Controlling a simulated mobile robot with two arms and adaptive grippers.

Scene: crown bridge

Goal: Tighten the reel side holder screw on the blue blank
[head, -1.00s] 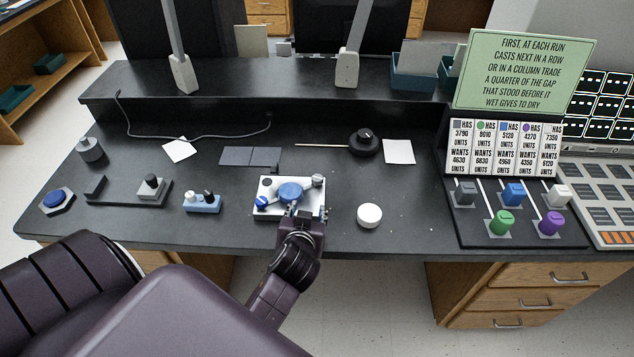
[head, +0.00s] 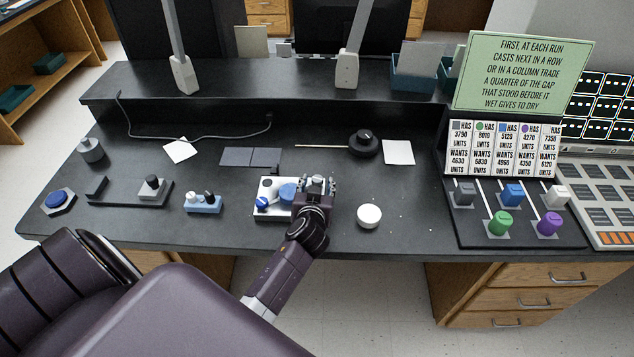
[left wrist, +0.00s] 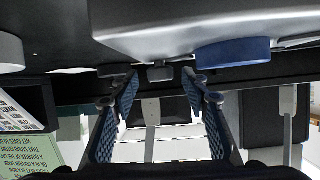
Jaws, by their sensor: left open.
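A white fixture plate (head: 270,214) lies on the dark bench. On it sits a round blue blank (head: 287,192), which also shows in the left wrist view (left wrist: 232,52). A small blue knob (head: 262,202) is at the plate's left front. My left gripper (head: 318,184) is over the plate's right end, just right of the blank, and hides the grey knob at that corner. In the left wrist view its blue-padded fingers (left wrist: 163,95) are apart, with a small grey piece (left wrist: 160,73) beyond the gap. I cannot tell if they touch anything. My right gripper is not in view.
A white round cap (head: 369,216) stands right of my arm. A black reel-like knob (head: 364,143) with a thin rod is behind. A light-blue block (head: 203,203) with knobs is left. A slider panel (head: 510,215) and green sign (head: 524,70) are at right.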

